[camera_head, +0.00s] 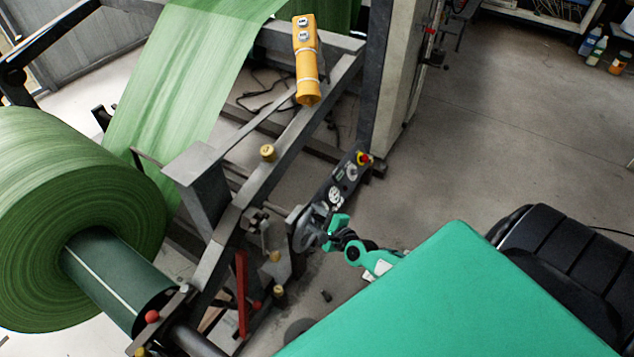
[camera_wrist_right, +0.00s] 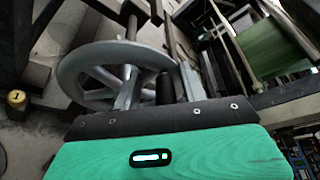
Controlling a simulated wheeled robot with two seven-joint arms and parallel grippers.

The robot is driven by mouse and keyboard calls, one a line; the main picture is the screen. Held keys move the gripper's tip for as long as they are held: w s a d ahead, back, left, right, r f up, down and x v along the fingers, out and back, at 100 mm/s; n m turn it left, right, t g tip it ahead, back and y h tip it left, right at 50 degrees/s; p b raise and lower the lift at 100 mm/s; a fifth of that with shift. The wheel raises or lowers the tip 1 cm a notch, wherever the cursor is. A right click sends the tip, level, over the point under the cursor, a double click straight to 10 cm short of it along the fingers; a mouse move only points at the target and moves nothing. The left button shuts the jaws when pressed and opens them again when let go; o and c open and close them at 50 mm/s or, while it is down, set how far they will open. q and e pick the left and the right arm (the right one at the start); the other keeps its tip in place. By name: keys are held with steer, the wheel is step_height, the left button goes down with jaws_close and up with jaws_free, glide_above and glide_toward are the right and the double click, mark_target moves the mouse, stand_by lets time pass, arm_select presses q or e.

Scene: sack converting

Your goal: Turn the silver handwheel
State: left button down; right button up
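The silver handwheel (camera_head: 303,232) is mounted low on the near end of the machine frame, seen nearly edge-on in the head view. In the right wrist view the handwheel (camera_wrist_right: 76,68) shows its round rim and spokes, with a dark upright handle (camera_wrist_right: 165,89) at its right side. My right gripper (camera_head: 330,232) is right at the wheel. In the wrist view its two grey fingers stand apart on either side of the dark handle, with visible gaps. Contact with the wheel is hard to tell. My left gripper is not in view.
A large green roll (camera_head: 75,190) sits on its shaft at the left. A control panel (camera_head: 345,180) with a red-and-yellow button is just behind the wheel. A yellow pendant (camera_head: 306,62) hangs above the frame (camera_head: 300,125). Open floor (camera_head: 480,140) lies to the right.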

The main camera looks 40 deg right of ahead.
steer(key=shift+w+d+r, duration=0.1)
steer(key=shift+d+r, duration=0.05)
steer(key=shift+d, duration=0.05)
steer(key=shift+s+r, duration=0.15)
steer(key=shift+s, duration=0.4)
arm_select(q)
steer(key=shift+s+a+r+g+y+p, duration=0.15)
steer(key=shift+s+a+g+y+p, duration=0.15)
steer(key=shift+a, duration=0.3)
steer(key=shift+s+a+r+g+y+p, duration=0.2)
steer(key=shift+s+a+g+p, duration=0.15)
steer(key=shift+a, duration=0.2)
arm_select(e)
steer(key=v, duration=1.2)
steer(key=shift+s, duration=0.35)
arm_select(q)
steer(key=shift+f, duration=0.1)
